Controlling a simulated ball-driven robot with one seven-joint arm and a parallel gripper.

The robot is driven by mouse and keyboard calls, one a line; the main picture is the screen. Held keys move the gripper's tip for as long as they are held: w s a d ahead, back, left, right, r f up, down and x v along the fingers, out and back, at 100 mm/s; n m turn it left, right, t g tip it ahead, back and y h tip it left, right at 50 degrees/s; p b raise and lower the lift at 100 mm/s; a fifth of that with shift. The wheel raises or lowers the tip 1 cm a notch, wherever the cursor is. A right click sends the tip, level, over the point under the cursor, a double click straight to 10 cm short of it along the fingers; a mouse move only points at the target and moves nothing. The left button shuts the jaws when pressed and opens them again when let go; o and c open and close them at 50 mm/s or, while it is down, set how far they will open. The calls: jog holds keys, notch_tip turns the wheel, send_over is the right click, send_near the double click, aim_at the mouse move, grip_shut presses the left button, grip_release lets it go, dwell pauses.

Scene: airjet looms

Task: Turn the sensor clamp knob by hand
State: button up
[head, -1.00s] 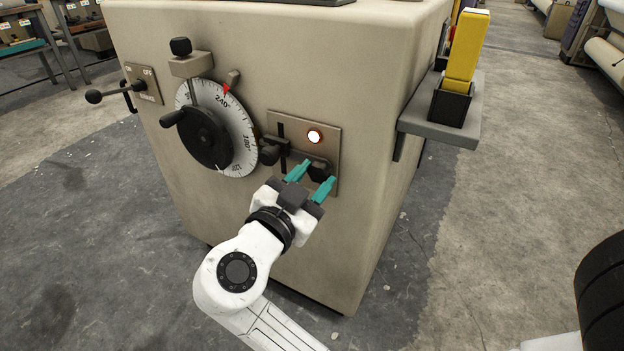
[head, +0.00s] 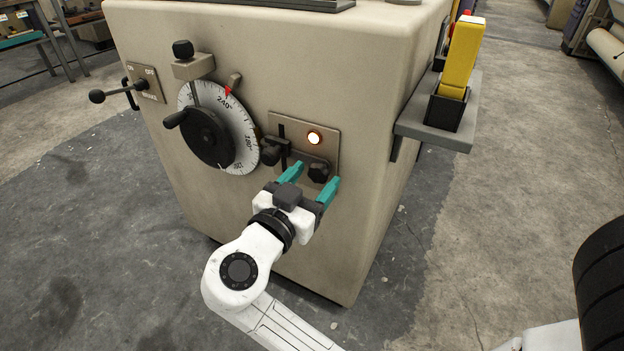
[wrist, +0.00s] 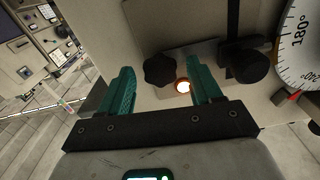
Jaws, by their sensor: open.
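A black lobed knob (head: 318,172) sits at the right end of a dark bar on the sensor plate (head: 330,143), below a lit round lamp. My gripper (head: 316,175) is open just in front of this knob, with one teal finger to each side. In the wrist view the lobed knob (wrist: 160,69) shows between and beyond the two fingertips, with a gap on both sides. A second dark knob (head: 270,155) sits at the left end of the bar. It also shows in the wrist view (wrist: 251,66), outside the fingers.
A graduated dial (head: 243,132) with a black crank handle (head: 205,137) is left of the plate. An ON/OFF lever (head: 115,92) is farther left. A grey shelf (head: 436,133) with a yellow object (head: 462,55) juts from the machine's right side.

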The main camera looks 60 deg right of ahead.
jog(key=shift+s+a+b, duration=0.1)
jog(key=shift+a+b, duration=0.2)
jog(key=shift+a, duration=2.65)
jog(key=shift+a, duration=0.1)
jog(key=a+p, duration=0.3)
jog(key=a, duration=0.7)
jog(key=shift+s+a, duration=0.2)
jog(key=shift+a, duration=0.1)
jog(key=s+d+f+n+y, duration=0.2)
jog(key=d+f+n+y, duration=0.25)
jog(key=f, duration=0.35)
jog(key=s+d+f+n+y, duration=0.35)
jog(key=d+f+n, duration=0.2)
jog(key=f, duration=0.35)
jog(key=s+a+f+n+y, duration=0.5)
jog(key=s+f+n+y, duration=0.3)
jog(key=f+y, duration=0.15)
notch_tip(320, 180, up, 38)
jog(key=p, duration=3.8)
jog(key=shift+w+d+r, duration=0.15)
jog(key=shift+d, duration=0.1)
